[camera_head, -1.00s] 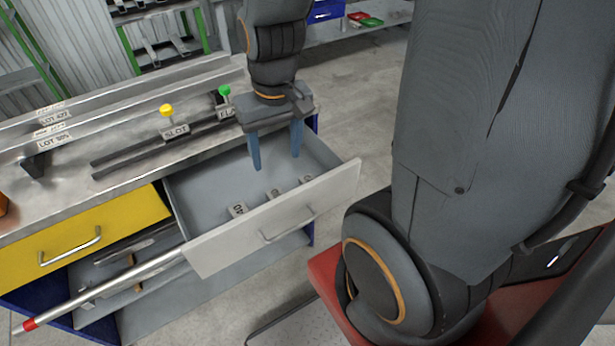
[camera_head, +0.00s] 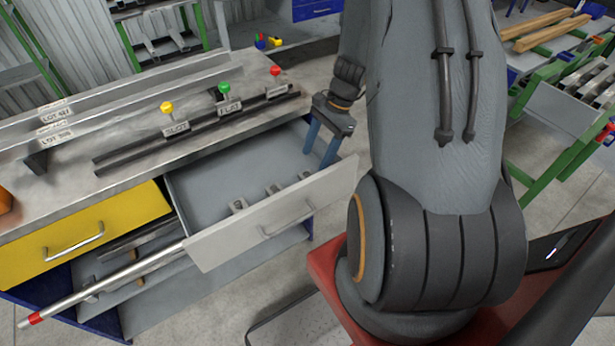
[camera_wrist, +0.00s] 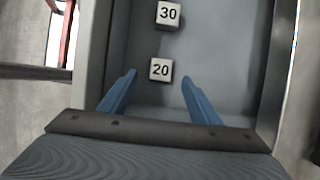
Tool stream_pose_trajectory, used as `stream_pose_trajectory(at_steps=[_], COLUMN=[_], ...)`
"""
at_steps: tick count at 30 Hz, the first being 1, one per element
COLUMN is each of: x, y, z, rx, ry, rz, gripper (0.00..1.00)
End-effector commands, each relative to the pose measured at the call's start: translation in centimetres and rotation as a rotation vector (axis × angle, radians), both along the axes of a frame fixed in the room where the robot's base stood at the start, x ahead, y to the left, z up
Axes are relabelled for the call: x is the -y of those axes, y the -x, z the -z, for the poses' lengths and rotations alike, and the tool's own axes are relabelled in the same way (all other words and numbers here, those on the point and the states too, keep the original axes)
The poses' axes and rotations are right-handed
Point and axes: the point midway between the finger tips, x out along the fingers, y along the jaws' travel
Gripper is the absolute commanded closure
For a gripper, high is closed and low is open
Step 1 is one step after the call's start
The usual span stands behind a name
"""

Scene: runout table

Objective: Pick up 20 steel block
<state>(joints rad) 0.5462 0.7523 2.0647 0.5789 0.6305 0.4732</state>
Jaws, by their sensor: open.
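The 20 steel block (camera_wrist: 160,70) is a small pale block with a black "20" on its top, lying on the drawer floor in the wrist view. In the head view the rightmost small block (camera_head: 305,177) in the drawer appears to be it; its number is not readable there. My gripper (camera_head: 317,160) has blue fingers and is open and empty above the drawer's right end. In the wrist view the block shows between the two fingertips, apart from both. The 30 block (camera_wrist: 168,14) lies beyond it.
The grey drawer (camera_head: 195,195) is pulled out, with its front panel and side walls standing around the blocks. Another block (camera_head: 238,206) lies further left. The bench top behind carries a rail with yellow, green and red knobs. A yellow drawer (camera_head: 85,235) is at left.

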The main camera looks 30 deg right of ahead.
Motion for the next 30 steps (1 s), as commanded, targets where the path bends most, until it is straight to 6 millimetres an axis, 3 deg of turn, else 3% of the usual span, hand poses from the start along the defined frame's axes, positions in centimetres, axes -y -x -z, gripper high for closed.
stream_pose_trajectory(at_steps=[18,28,30], x=[-2.1,-2.3,-2.3], y=[-0.1,-0.2,-0.2], z=[5.5,6.1,6.1], rx=[0.0,0.001,0.001], ry=[0.002,0.002,0.002], rz=[-0.005,-0.006,-0.006], gripper=[0.43,0.43,0.53])
